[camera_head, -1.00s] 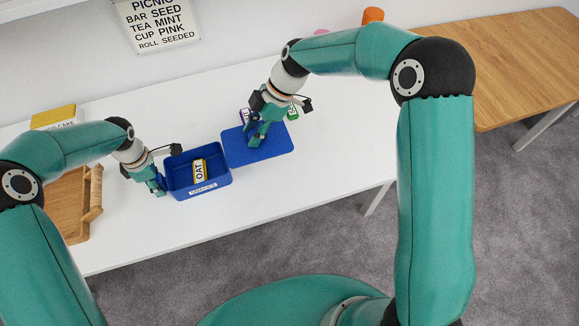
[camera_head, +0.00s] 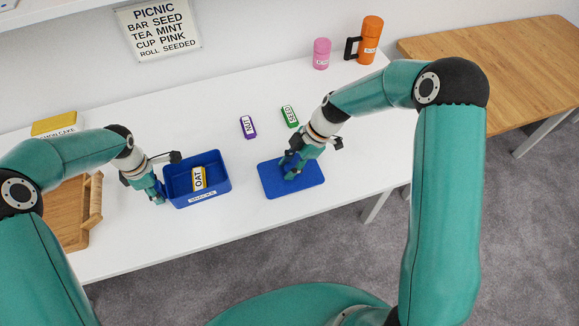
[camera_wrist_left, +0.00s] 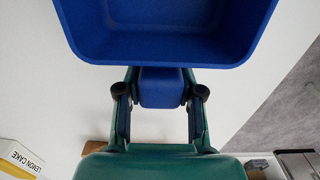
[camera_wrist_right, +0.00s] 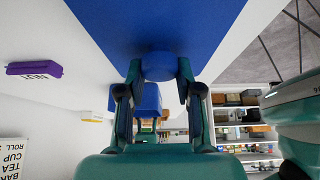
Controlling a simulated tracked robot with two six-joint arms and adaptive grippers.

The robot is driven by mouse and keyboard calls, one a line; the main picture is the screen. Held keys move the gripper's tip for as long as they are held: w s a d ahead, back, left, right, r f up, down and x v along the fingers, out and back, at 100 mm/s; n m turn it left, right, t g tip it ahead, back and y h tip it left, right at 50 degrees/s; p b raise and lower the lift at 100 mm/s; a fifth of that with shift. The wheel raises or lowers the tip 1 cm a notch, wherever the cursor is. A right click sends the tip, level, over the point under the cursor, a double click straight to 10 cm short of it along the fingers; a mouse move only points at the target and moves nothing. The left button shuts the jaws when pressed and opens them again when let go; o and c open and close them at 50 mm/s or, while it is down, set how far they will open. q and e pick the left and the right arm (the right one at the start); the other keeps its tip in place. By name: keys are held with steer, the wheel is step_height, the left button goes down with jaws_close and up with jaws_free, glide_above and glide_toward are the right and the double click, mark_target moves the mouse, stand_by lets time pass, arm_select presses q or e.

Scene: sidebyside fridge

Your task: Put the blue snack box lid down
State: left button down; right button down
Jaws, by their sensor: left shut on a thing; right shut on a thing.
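The blue snack box (camera_head: 183,191) stands open on the white table with a yellow OAT bar (camera_head: 199,179) inside. My left gripper (camera_head: 159,195) is shut on the blue tab at the box's left side, which also shows in the left wrist view (camera_wrist_left: 161,88). The flat blue lid (camera_head: 311,178) is to the right of the box, apart from it. My right gripper (camera_head: 290,172) is shut on the lid's round knob (camera_wrist_right: 158,67). The lid is at or just above the table; I cannot tell whether it touches.
A purple NUT bar (camera_head: 248,127) and a green SEED bar (camera_head: 289,116) lie behind the lid. A pink cup (camera_head: 321,54) and an orange mug (camera_head: 370,41) stand at the back. A wooden tray (camera_head: 70,205) and a yellow cake box (camera_head: 57,126) are left. The table's front edge is near the lid.

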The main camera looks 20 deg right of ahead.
steer(key=shift+f, duration=0.55)
steer(key=c, duration=0.8)
jaws_free()
steer(key=shift+r, duration=0.1)
steer(key=v, duration=1.2)
arm_select(q)
steer(key=c, duration=0.7)
jaws_free()
steer(key=shift+o, duration=0.2)
